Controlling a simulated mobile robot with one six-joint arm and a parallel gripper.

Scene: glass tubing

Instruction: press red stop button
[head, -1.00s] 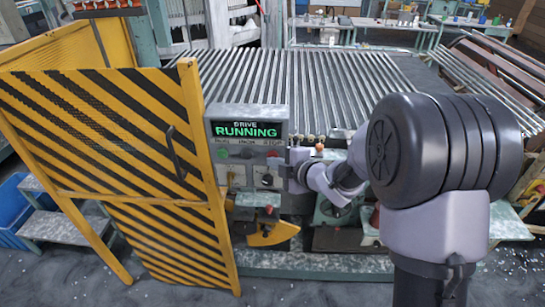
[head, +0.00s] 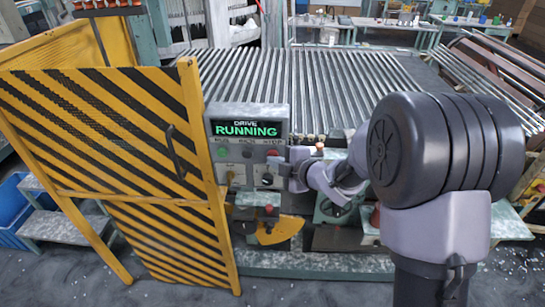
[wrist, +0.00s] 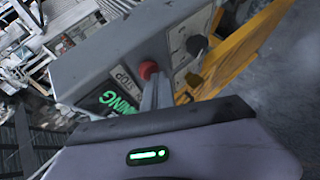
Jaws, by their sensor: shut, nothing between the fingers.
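The control panel (head: 246,113) has a lit display reading DRIVE RUNNING in green. Its red stop button (head: 272,153) is at the right end of a row, with a green button (head: 221,152) at the left and a dark one (head: 247,154) between. In the wrist view the red button (wrist: 148,69) stands out beside the STOP label (wrist: 123,77). My gripper (head: 281,166) is shut and empty, its fingers reaching the panel from the right. In the wrist view its fingertips (wrist: 154,80) are right by the red button; I cannot tell whether they touch it.
A yellow-and-black striped guard gate (head: 110,130) stands left of the panel. Rows of glass tubes (head: 310,85) lie behind it. A dark knob (wrist: 196,45) sits lower on the panel. A small red knob (head: 268,209) is below.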

